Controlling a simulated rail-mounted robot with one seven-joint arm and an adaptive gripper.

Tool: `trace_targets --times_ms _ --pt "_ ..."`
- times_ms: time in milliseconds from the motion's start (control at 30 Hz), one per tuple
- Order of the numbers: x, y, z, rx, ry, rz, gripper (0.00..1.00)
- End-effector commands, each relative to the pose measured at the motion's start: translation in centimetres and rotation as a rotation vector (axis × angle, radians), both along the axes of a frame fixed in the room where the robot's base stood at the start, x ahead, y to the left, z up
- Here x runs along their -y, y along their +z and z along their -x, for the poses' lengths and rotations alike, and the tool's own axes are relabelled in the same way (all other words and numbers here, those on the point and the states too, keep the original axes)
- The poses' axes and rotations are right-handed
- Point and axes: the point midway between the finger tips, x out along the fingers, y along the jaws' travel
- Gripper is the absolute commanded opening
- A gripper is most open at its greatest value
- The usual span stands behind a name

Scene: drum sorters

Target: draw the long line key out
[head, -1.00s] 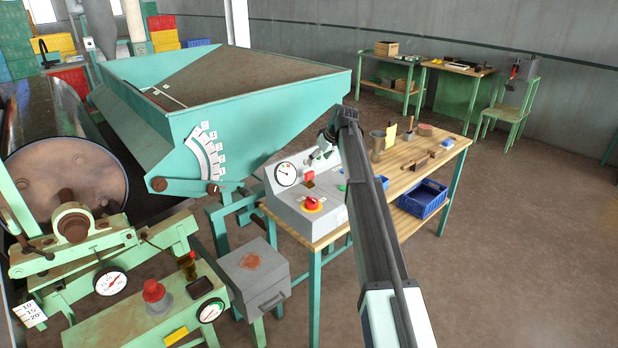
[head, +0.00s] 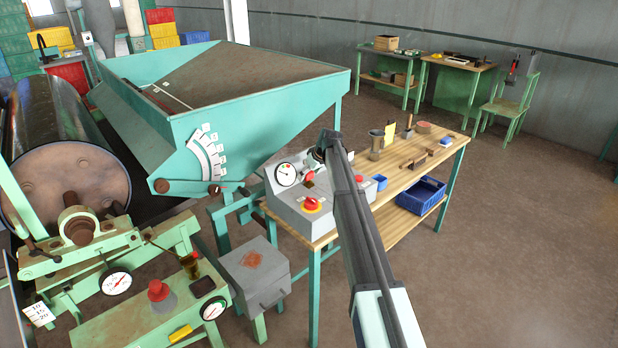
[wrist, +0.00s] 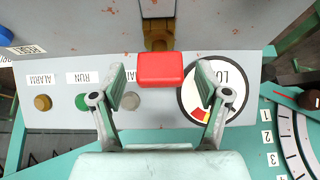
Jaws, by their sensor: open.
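The long line key shows in the wrist view as a red block-shaped head (wrist: 160,68) in front of a brass lock fitting (wrist: 157,38) on the grey control console. In the head view the red head (head: 309,175) is small at the console's back, below my gripper (head: 317,158). In the wrist view my gripper (wrist: 162,82) is open, with one finger on each side of the red head and visible space between. I cannot tell whether the fingers reach its depth. The key's shaft is hidden.
The console has a gauge (head: 286,174), a red mushroom button (head: 312,204) and, in the wrist view, a green button (wrist: 82,100). It stands on a wooden bench (head: 400,185) with a blue bin (head: 422,196) below. A teal hopper (head: 240,130) is close on the left.

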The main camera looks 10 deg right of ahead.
Motion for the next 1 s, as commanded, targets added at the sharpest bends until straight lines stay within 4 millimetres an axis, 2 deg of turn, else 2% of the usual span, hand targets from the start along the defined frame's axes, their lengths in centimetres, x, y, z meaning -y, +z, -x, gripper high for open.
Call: trace_targets --times_ms 167,200,367,400,767,1000 --pt "0.0 -0.1 0.0 0.0 0.0 0.0 0.75" --pt "0.0 -0.1 0.0 0.0 0.0 0.0 0.71" --pt "0.0 -0.1 0.0 0.0 0.0 0.0 0.15" --pt "0.0 -0.1 0.0 0.0 0.0 0.0 0.09" --pt "0.0 0.0 0.0 0.0 0.0 0.0 0.09" --pt "0.0 1.4 0.0 0.0 0.0 0.0 0.09"
